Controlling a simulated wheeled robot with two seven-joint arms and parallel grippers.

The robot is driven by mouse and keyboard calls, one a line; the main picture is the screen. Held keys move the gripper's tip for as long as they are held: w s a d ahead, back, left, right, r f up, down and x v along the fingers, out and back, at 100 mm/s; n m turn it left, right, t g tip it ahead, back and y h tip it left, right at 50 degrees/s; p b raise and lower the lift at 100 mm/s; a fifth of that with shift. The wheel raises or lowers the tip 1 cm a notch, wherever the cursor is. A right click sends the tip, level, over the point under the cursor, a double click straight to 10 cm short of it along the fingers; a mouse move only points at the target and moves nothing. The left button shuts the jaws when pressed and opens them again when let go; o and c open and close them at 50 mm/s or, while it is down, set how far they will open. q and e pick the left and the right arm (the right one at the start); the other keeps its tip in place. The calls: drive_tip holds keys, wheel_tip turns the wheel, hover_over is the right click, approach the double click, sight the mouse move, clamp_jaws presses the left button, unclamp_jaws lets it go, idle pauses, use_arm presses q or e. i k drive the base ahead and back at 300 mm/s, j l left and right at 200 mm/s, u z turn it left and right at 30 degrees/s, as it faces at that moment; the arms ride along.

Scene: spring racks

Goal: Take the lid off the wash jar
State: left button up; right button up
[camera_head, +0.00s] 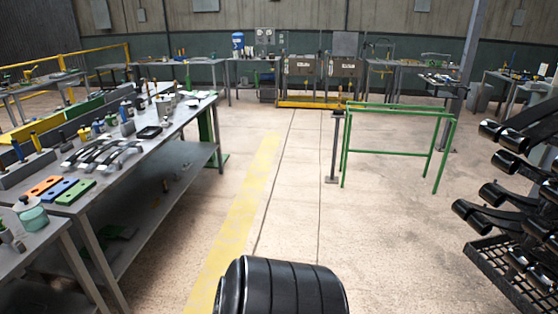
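A small jar (33,218) with a pale teal body stands on the near table at the left edge; it looks like the wash jar. A grey lid (25,202) with a small knob appears to sit on top of it. The jar is small in view, so I cannot tell how the lid is seated. Neither of my grippers shows in this view.
A long workbench (128,152) with tools and coloured blocks runs along the left, behind the near table (54,238). A green rail frame (395,110) stands right of centre. A rack with black coils (505,195) fills the right edge.

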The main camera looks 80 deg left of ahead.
sight(26, 203)
drive_tip(key=u, duration=4.4)
drive_tip(key=i+l+u, duration=0.1)
drive_tip(key=i+l, duration=0.1)
drive_tip(key=i, duration=0.1)
